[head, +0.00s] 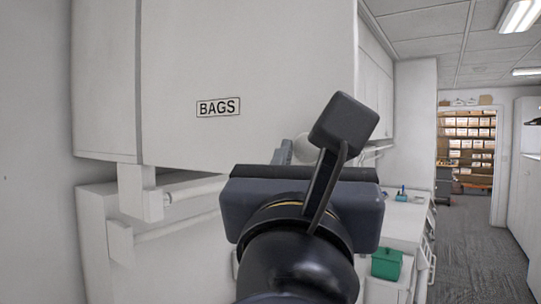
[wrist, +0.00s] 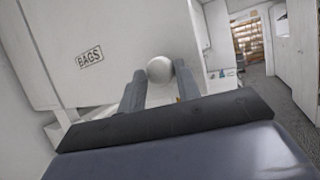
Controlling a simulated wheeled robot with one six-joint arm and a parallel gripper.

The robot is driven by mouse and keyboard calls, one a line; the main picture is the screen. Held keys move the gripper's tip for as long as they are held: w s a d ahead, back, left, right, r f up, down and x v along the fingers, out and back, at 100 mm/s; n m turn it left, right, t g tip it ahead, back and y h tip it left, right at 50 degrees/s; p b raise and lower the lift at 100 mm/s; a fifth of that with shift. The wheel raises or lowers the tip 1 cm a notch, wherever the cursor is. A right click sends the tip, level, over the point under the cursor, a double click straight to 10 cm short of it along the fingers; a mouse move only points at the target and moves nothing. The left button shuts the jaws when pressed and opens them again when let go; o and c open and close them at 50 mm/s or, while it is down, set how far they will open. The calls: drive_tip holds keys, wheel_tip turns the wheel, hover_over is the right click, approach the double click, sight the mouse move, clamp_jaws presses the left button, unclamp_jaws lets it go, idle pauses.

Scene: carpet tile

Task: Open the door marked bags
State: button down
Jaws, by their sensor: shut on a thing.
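The white cabinet door (head: 245,60) carries a framed label reading BAGS (head: 218,107). The label also shows in the wrist view (wrist: 90,57), at the upper left. A round white knob (wrist: 160,69) sits near the lower right of the door. My gripper (wrist: 161,79) is shut on the knob, one finger on each side of it. In the head view my wrist and gripper body cover most of the knob, and only a sliver of it (head: 302,147) shows. The door looks closed or nearly so; I cannot tell exactly.
A lower white cabinet (head: 170,245) with a rail stands below the door. A counter (head: 404,222) with a green bin (head: 386,263) lies to the right. An open carpeted aisle (head: 470,255) leads to stocked shelves (head: 467,145) at the back right.

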drive_tip(key=shift+a+y, duration=0.35)
drive_tip(key=shift+y, duration=0.05)
drive_tip(key=c, duration=1.5)
unclamp_jaws()
drive_tip(key=shift+o, duration=1)
drive_tip(key=shift+w+a, duration=0.2)
drive_tip(key=shift+a, duration=0.05)
drive_tip(key=shift+o, duration=1.3)
drive_tip(key=shift+w, duration=0.1)
drive_tip(key=shift+f, duration=0.1)
drive_tip(key=b+v, duration=0.3)
drive_tip(key=v, duration=0.7)
drive_tip(key=shift+s+f, duration=0.2)
drive_tip(key=shift+s, duration=0.15)
drive_tip(key=shift+w, duration=0.15)
